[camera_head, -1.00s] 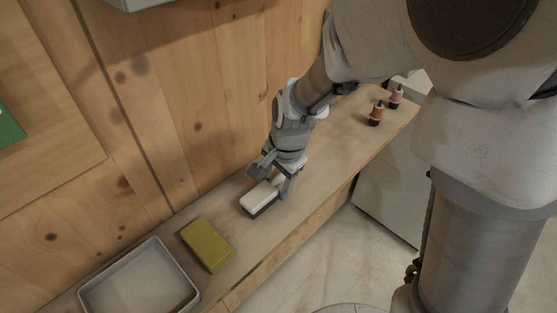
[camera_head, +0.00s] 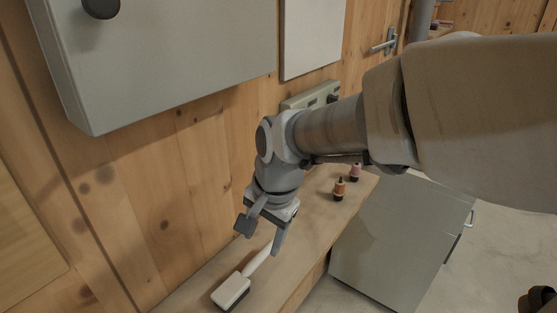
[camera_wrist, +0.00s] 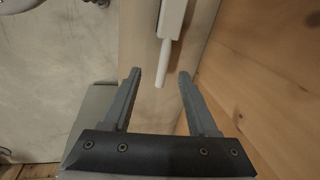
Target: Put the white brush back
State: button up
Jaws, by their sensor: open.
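The white brush (camera_head: 232,289) lies on the narrow wooden shelf (camera_head: 312,226), its handle pointing up and right towards my gripper. My gripper (camera_head: 259,234) is open and empty, above the handle end of the brush. In the wrist view the brush handle (camera_wrist: 162,62) ends between the two spread fingers of my gripper (camera_wrist: 158,74), without visible contact. The brush head is partly cut off at the top of the wrist view.
An orange bottle (camera_head: 339,189) and a pink bottle (camera_head: 355,172) stand further along the shelf. A grey wall cabinet (camera_head: 160,60) hangs above. A grey floor cabinet (camera_head: 400,240) stands right of the shelf. The wooden wall borders the shelf.

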jog(key=s+d+r+n+t+h, duration=0.1)
jog(key=s+d+r+n+t, duration=0.2)
jog(key=s+d+r+n, duration=0.3)
jog(key=s+d+n, duration=0.1)
jog(key=s+d, duration=0.4)
jog(key=d, duration=0.3)
jog(key=shift+d+r+t+h, duration=0.15)
jog(key=shift+r+t+h, duration=0.15)
jog(key=shift+t+h, duration=0.1)
jog(key=shift+c, duration=0.7)
jog(key=shift+a, duration=0.2)
